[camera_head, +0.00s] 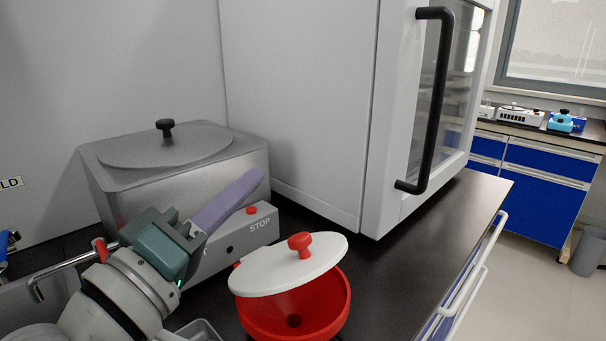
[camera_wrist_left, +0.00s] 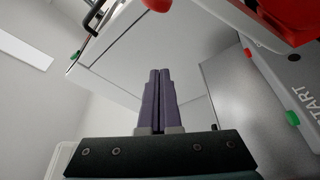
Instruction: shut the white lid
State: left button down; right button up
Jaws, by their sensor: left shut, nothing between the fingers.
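The white lid (camera_head: 268,272) with a red knob (camera_head: 300,244) sits tilted over the red pot (camera_head: 335,305), with a gap that shows the pot's red inside at the front. The pot stands on the dark counter. My left gripper (camera_head: 258,176) has its purple fingers shut with nothing between them. It is up and to the left of the lid, apart from it, in front of the metal box. In the left wrist view the shut fingertips (camera_wrist_left: 160,72) point away, and part of the red pot (camera_wrist_left: 275,22) shows at the top right. My right gripper is not in view.
A metal box with a round cover (camera_head: 165,147) stands behind my left gripper, with a grey STOP panel (camera_head: 260,225) beside the pot. A large white cabinet (camera_head: 310,110) with a black handle (camera_head: 435,100) stands behind. The counter right of the pot (camera_head: 420,250) is clear.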

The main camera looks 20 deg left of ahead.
aim_at(272, 268)
pick_arm(q)
jog(key=shift+s+d+f+m+h, duration=0.15)
jog(key=shift+s+d+f+m, duration=0.05)
jog(key=shift+d+m, duration=0.25)
jog(key=shift+s+d+f+m+h, duration=0.2)
jog(key=shift+d+m, duration=0.15)
jog(key=shift+m, duration=0.2)
jog(key=shift+s+d+f+b, duration=0.15)
jog(key=shift+s+d+f, duration=0.15)
jog(key=shift+d, duration=0.35)
jog(key=shift+s+d+f+b, duration=0.15)
jog(key=shift+d+f, duration=0.2)
jog(key=shift+d, duration=0.25)
jog(key=shift+s, duration=0.1)
